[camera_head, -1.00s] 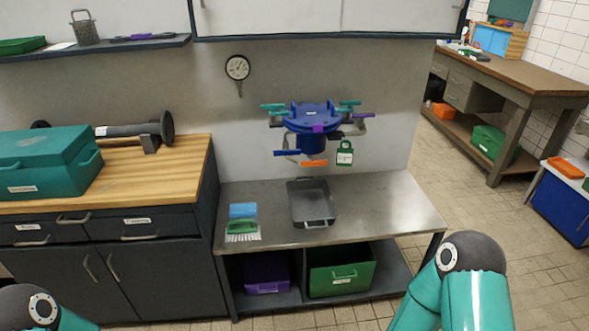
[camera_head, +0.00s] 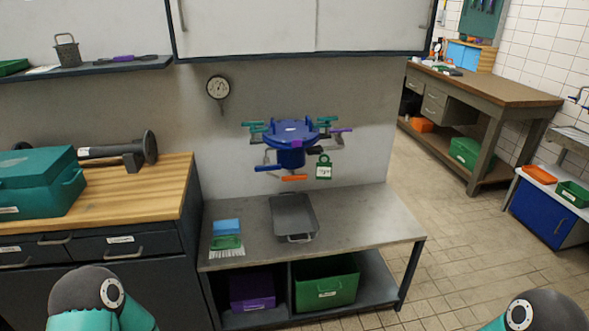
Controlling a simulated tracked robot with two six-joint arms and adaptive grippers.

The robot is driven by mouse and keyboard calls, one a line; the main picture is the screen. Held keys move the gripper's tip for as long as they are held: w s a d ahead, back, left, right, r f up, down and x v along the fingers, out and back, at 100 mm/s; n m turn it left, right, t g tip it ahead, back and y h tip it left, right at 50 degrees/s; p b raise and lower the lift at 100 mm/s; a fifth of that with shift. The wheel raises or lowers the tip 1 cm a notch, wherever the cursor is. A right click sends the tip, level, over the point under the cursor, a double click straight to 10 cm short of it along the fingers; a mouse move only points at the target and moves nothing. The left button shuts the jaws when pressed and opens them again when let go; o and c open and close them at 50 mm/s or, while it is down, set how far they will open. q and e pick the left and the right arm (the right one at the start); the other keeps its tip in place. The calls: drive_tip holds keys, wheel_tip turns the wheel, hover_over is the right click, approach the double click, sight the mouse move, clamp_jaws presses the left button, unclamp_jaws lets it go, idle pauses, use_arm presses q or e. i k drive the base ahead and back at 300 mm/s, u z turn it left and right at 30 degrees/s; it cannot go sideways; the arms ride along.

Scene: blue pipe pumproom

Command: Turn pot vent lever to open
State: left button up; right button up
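A blue pot (camera_head: 291,143) is mounted on the wall above a steel bench. Teal levers (camera_head: 254,126) stick out at its upper left and upper right. A purple handle (camera_head: 340,130) is on its right side, a blue handle (camera_head: 269,168) at lower left and an orange handle (camera_head: 295,178) underneath. A green tag (camera_head: 323,167) hangs at its lower right. I cannot tell which of these is the vent lever, or its position. Only teal and dark arm links of mine show at the bottom left and bottom right. Neither gripper is in view.
The steel bench (camera_head: 353,225) holds a grey tray (camera_head: 294,217) and a green brush (camera_head: 227,243). A wood-topped cabinet (camera_head: 150,190) with a teal case (camera_head: 38,183) stands left. A gauge (camera_head: 218,88) hangs on the wall. Open tiled floor (camera_head: 455,240) lies to the right.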

sight(268, 167)
drive_tip(key=z, duration=0.15)
drive_tip(key=i, duration=1)
drive_tip(key=u, duration=0.1)
